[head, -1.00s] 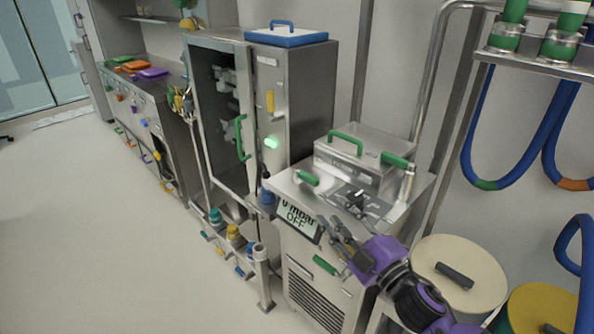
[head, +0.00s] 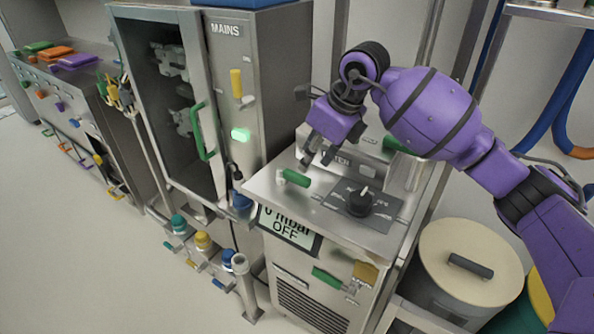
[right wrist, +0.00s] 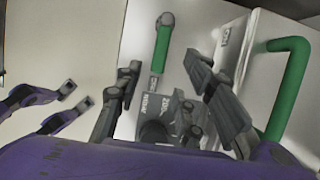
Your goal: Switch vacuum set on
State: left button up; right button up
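The vacuum set is a steel cabinet with a display (head: 288,230) that reads "0 mbar OFF". A black rotary knob (head: 362,203) sits on a dark panel on its top. My right gripper (head: 317,160) hangs above the top, behind and to the left of the knob, apart from it. In the right wrist view its two fingers (right wrist: 162,72) are spread and empty, with a green lever (right wrist: 162,50) and the dark panel (right wrist: 178,112) beyond them. Another gripper, seemingly my left (right wrist: 58,108), shows spread fingers at that view's left edge; the head view does not show it.
A green-handled lever (head: 294,178) lies on the top's left side. A cabinet marked MAINS (head: 226,60) with a lit green button (head: 241,135) stands to the left. A lidded drum (head: 470,262) stands at the right. The floor at the left is clear.

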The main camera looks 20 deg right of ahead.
aim_at(300, 176)
jog(key=x, duration=0.6)
jog(key=shift+w+a+r, duration=0.1)
jog(key=shift+r, duration=0.05)
pick_arm(q)
jog(key=shift+w+r, duration=0.15)
jog(key=shift+w, duration=0.35)
pick_arm(e)
jog(key=shift+x, duration=0.75)
jog(key=c, duration=0.7)
grip_shut()
pick_arm(q)
jog(key=shift+s, duration=0.55)
